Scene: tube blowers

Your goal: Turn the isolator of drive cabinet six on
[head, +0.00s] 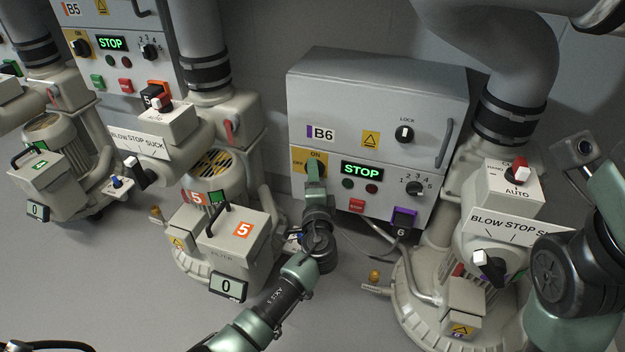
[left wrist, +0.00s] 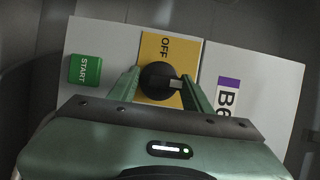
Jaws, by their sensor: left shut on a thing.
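Drive cabinet six (head: 378,85) is the grey box labelled B6, with a lit green STOP display. Its isolator is a black knob (left wrist: 158,82) on a yellow plate (left wrist: 160,45) with OFF and ON markings. My left gripper (head: 316,172) is shut on the knob, one finger on each side in the left wrist view. The knob's pale mark points right in that view, toward the cabinet's upper side, where the head view shows ON. The fingers hide part of the plate. My right gripper is not in view; only parts of that arm show.
The cabinet's LOCK knob (head: 404,134), numbered selector (head: 414,188) and red STOP button (head: 357,205) lie right of the isolator. Blower five's filter box (head: 236,240) stands close left of my left arm. Blower six (head: 500,240) stands at the right.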

